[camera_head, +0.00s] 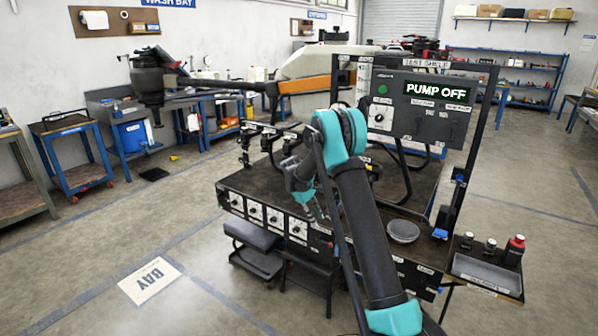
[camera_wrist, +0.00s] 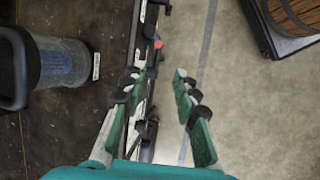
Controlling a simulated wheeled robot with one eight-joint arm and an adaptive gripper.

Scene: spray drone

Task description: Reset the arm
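My arm is teal and black and rises from the lower middle of the head view, bending in front of the dark workbench (camera_head: 397,172). My gripper (camera_head: 316,212) hangs at the bench's front edge, partly hidden by my own arm. In the wrist view my gripper (camera_wrist: 160,78) has its two green-padded fingers apart, with nothing held between them. Below the gap I see the bench edge and the concrete floor.
A panel reading PUMP OFF (camera_head: 435,90) stands on the bench. A grey bowl (camera_head: 403,231) lies at its right. A drone (camera_head: 290,84) is behind. A clear container (camera_wrist: 62,66) is left in the wrist view.

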